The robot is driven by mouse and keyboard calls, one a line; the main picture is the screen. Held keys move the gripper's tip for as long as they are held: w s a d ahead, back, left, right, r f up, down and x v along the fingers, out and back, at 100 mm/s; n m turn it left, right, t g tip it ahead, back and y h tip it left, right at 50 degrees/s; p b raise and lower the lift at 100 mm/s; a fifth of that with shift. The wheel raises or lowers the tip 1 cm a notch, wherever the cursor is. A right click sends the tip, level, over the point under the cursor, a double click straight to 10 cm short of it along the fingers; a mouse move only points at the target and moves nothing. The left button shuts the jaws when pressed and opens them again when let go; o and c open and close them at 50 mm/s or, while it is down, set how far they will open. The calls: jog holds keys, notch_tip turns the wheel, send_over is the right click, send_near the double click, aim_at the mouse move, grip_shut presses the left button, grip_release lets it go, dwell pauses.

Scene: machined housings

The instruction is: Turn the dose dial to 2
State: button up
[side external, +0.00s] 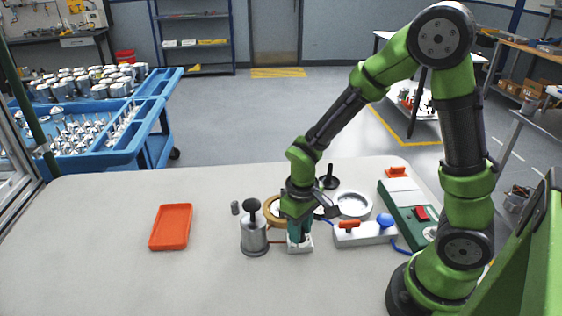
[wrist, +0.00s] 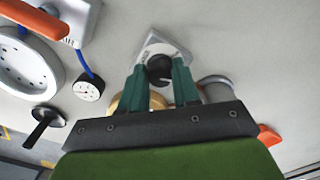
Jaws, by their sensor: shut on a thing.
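The dose dial is a round black knob (wrist: 159,69) with a pale pointer mark, on a square white base (wrist: 174,50). The base also shows in the side view (side external: 304,249), flat on the table. My gripper (side external: 299,236) points down over the base and hides the knob in that view. In the wrist view my gripper's teal fingers (wrist: 160,76) are on either side of the knob, shut on it. The markings around the knob are too small to read, so I cannot tell which number the pointer faces.
A metal canister (side external: 254,238) stands close left of the base. A white box with an orange lever (side external: 364,234) is close right. A gold ring (side external: 272,206), a white ring (side external: 354,205) and a black-handled tool (side external: 328,181) lie behind. An orange tray (side external: 171,227) lies left, amid free table.

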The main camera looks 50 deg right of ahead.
jog(key=shift+n, duration=0.6)
jog(key=o, duration=1.1)
jog(key=shift+c, duration=0.2)
jog(key=shift+r, duration=0.1)
notch_tip(320, 180, up, 17)
